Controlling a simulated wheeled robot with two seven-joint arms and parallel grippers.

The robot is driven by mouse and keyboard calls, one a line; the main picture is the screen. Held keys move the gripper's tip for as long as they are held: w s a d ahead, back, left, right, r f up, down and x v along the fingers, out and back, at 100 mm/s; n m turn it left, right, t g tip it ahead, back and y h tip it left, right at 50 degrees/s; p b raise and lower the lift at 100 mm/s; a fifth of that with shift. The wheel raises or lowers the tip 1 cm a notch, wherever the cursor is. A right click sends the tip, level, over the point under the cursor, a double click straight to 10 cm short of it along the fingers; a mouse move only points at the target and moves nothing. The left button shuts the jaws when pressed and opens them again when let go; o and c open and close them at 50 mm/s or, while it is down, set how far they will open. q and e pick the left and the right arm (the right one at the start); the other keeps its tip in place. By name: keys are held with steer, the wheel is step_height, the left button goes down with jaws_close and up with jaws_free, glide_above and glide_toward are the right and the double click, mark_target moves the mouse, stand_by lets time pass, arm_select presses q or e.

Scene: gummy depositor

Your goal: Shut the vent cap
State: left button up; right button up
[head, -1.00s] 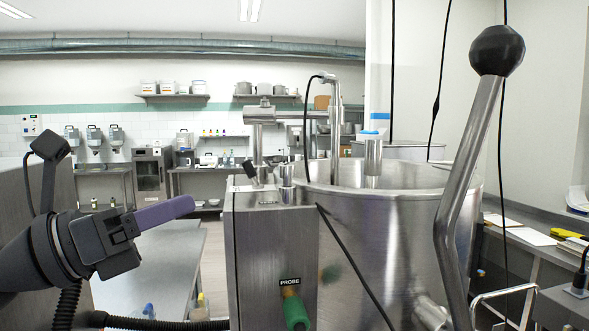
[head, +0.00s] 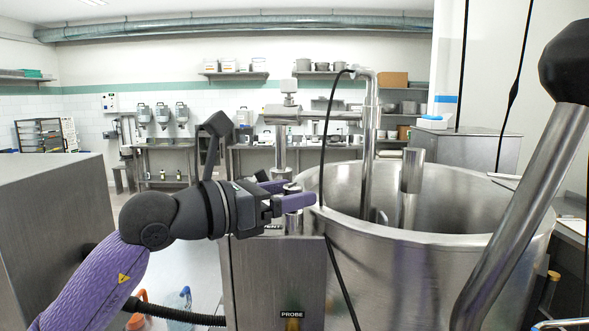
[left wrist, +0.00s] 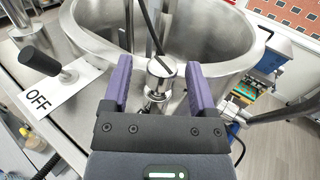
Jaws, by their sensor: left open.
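The vent cap seems to be the small round steel knob with a dark line across its top (left wrist: 161,71), on a short post on the steel box beside the kettle. In the left wrist view it lies between the two purple fingers of my left gripper (left wrist: 157,66), with a gap on each side. In the head view my left gripper (head: 296,193) reaches in from the left at the box top. Its fingers are open around the post, and they partly hide the cap there. My right gripper is not in view.
The steel kettle (head: 385,265) stands open right of the box, with a thick lever (head: 525,210) in front. A black-handled switch (left wrist: 42,62) by an OFF label (left wrist: 40,98) is left of the cap. A dark cable (head: 340,285) hangs close by.

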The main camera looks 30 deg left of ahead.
arm_select(q)
steer(key=shift+w+d, duration=0.2)
steer(key=shift+w, duration=0.15)
jaws_close()
